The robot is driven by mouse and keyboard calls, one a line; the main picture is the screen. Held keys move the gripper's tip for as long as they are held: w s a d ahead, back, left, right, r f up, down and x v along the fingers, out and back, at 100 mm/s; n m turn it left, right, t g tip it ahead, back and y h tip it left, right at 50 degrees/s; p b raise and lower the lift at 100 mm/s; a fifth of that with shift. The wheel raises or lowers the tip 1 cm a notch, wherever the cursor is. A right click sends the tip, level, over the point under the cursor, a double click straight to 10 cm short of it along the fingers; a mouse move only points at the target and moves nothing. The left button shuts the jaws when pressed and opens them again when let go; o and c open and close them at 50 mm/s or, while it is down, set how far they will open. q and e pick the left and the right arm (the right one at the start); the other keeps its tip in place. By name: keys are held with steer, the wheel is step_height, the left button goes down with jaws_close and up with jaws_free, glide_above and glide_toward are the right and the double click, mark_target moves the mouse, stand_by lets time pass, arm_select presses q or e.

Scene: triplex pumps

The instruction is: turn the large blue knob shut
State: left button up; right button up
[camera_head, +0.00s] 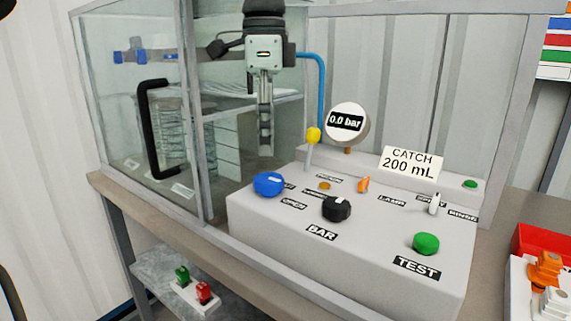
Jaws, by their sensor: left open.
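The large blue knob (269,184) sits on the left end of the grey control panel (350,235). It lies beside a small label that seems to read OPEN. My left gripper (265,145) hangs pointing down, above the blue knob in the picture and clear of it. It is open, seen nearly edge-on, with nothing between its fingers. My right gripper is not in view.
A black knob (336,208), a green TEST button (426,243) and a yellow-topped post (313,135) stand on the panel. A gauge (347,123) reads 0.0 bar. A clear cabinet (135,110) with a black handle (156,130) is at left. A red bin (545,243) is at right.

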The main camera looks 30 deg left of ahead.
mark_target(267, 178)
arm_select(q)
step_height(267, 178, down, 7)
steer(key=shift+s+f, duration=0.1)
steer(key=shift+s, duration=0.05)
steer(key=shift+c, duration=0.3)
steer(key=c, duration=1.1)
